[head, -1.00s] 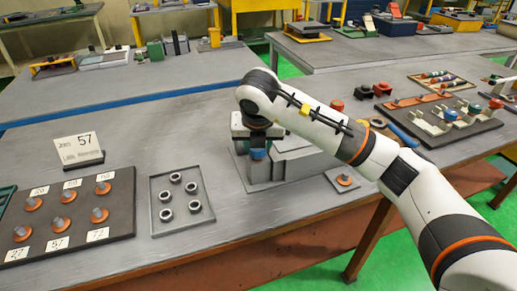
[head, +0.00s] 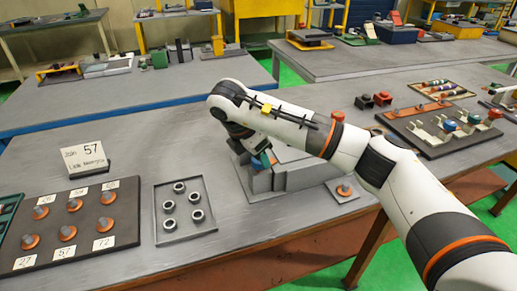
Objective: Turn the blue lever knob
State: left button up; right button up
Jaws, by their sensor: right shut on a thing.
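The blue lever knob (head: 263,159) shows as a small blue patch on the grey stepped machine block (head: 298,172), near the middle of the head view. My right gripper (head: 258,149) reaches down over it from the upper left, tilted, and is shut on it. The fingers and my wrist hide most of the knob, so its exact angle cannot be told. My left gripper is not in view.
Left of the block lie a grey tray (head: 158,213) with several rings and a dark board (head: 20,262) of numbered pegs. A card reading 57 (head: 85,158) stands behind the board. A small peg plate (head: 338,197) lies right of the block. A fixture board (head: 432,148) lies farther right.

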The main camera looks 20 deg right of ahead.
jog(key=shift+w+r+m+g+p, duration=0.1)
jog(key=shift+r+m+g+p, duration=0.1)
jog(key=shift+m+p, duration=0.3)
jog(key=shift+w+r+m+g+p, duration=0.1)
jog(key=shift+r+m+g+p, duration=0.1)
jog(key=shift+m, duration=0.5)
jog(key=shift+f, duration=0.1)
jog(key=o, duration=0.9)
jog(key=shift+c, duration=0.2)
jog(key=shift+o, duration=0.6)
jog(key=shift+s+a+f, duration=0.1)
jog(key=v, duration=1.2)
jog(key=shift+a, duration=0.15)
jog(key=shift+f, duration=0.15)
